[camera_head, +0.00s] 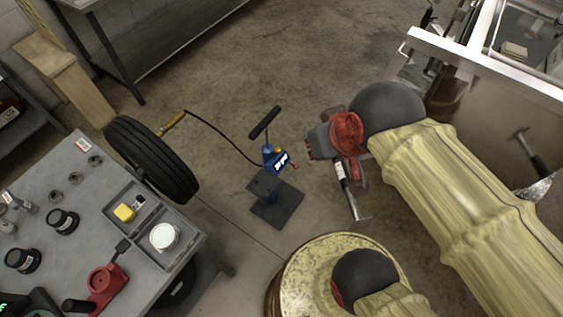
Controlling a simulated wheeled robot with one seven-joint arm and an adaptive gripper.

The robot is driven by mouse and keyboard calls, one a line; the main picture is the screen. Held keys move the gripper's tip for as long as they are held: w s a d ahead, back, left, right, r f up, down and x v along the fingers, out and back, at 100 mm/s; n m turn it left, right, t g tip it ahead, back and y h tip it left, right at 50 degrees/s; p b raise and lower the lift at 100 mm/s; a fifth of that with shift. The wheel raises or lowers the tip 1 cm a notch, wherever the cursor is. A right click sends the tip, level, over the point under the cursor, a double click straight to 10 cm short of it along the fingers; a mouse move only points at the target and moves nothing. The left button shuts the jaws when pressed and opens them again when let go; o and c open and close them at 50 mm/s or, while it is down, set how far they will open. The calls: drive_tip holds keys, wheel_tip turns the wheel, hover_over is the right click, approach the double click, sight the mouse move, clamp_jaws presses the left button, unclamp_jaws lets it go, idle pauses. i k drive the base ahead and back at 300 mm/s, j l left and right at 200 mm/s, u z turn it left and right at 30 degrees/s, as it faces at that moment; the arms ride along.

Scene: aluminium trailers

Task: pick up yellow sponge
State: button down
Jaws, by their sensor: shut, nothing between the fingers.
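A small yellow sponge (124,212) lies in a compartment of the grey tray (114,191) on the grey workbench (50,183) at the lower left. A small dark and white item (139,202) lies right beside it. The sponge's upper side is uncovered, and nothing is touching it from above. No gripper is at the sponge.
A white round container (163,236) stands near the sponge. A red tool (105,282) and dark round parts (62,220) lie on the bench. A tyre (151,160) and a blue device (274,157) are beyond it. A yellow drum (300,270) is right of the bench.

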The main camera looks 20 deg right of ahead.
sight(126, 213)
drive_tip(key=u, duration=1.65)
